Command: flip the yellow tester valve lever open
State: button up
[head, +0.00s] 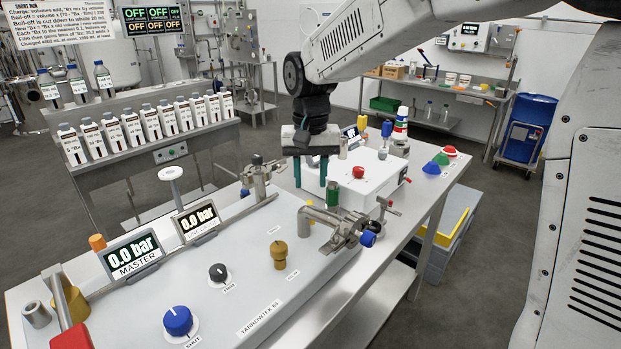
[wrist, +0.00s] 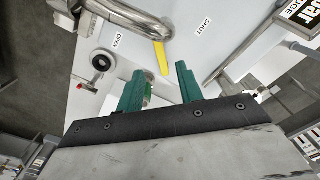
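The yellow tester valve lever (wrist: 161,57) shows in the wrist view as a flat strip below a bent metal pipe. It lies between an "OPEN" label on the left and a "SHUT" label on the right. My gripper (wrist: 160,70) has two green fingers, apart and empty. In the picture the lever's free end falls between the fingertips; I see no contact and cannot tell the depth. In the head view my gripper (head: 310,186) points down over the bench, beside the metal valve fitting (head: 336,220). A yellow piece (head: 308,208) there may be the lever, partly hidden by the fitting.
A green cylinder (head: 332,194) stands close to my right fingertip. A white box with a red button (head: 358,172) lies behind. The panel in front holds a brass knob (head: 279,255), a blue knob (head: 178,321) and "0.0 bar" displays (head: 134,259). A second metal fitting (head: 260,178) stands left.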

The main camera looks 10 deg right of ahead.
jog(key=shift+f, duration=3.95)
grip_shut()
